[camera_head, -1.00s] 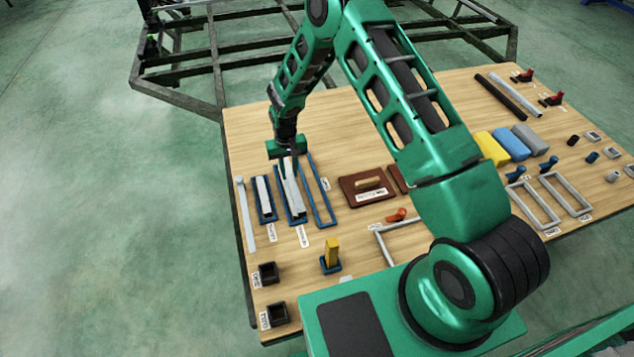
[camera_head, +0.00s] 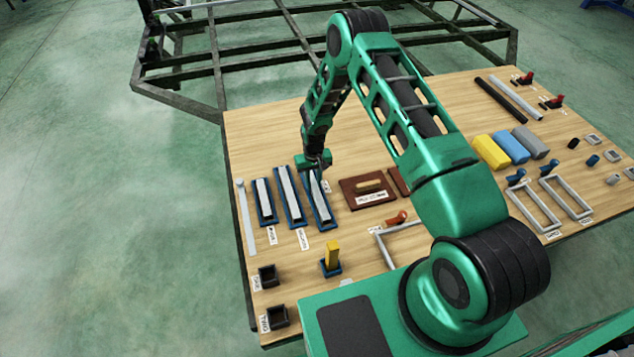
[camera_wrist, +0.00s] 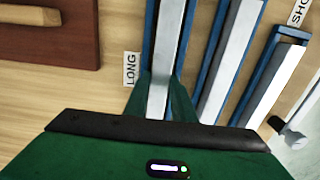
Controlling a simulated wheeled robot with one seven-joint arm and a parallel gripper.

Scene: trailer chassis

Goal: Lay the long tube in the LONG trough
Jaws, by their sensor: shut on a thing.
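The long grey tube (camera_head: 318,197) is in my gripper (camera_head: 315,174), whose fingers are shut around it near its far end. The tube lies lengthwise along the rightmost blue trough (camera_head: 329,222), the LONG one. In the wrist view the tube (camera_wrist: 171,40) runs between the blue walls of the trough (camera_wrist: 148,40), beside the LONG label (camera_wrist: 131,68). My gripper (camera_wrist: 160,92) hides the lower part of the tube there. I cannot tell whether the tube touches the trough floor.
The middle trough (camera_head: 301,224) and the left trough (camera_head: 268,221) each hold a grey tube. A brown board with a wooden handle (camera_head: 367,190) lies close to the right of the LONG trough. A thin grey strip (camera_head: 246,217) lies at the table's left edge.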

